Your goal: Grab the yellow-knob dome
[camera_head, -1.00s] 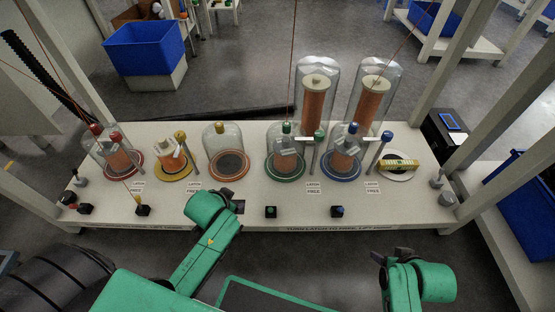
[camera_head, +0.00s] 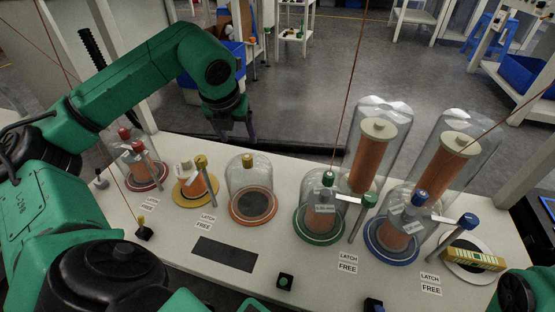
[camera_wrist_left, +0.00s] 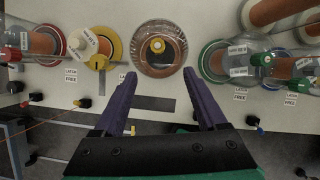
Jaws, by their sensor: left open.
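The yellow-knob dome (camera_head: 248,181) is a clear glass dome with a yellow knob on top. It stands upright on a round copper-coloured ring base with a dark centre and looks empty. In the left wrist view the dome (camera_wrist_left: 158,47) shows from above, just beyond my fingertips. My left gripper (camera_head: 238,134) is open and empty, raised above and behind the dome in the head view. In the left wrist view its two purple fingers (camera_wrist_left: 160,75) are spread apart, pointing toward the dome. My right gripper is out of view; only part of my right arm shows at the lower right.
A yellow-based stand (camera_head: 196,190) with a yellow-topped post is left of the dome. A green-ringed dome (camera_head: 318,236) is to its right. Tall glass domes (camera_head: 378,130) stand behind. A dark rectangle (camera_head: 225,254) lies in front. A red-ringed dome (camera_head: 140,172) is at far left.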

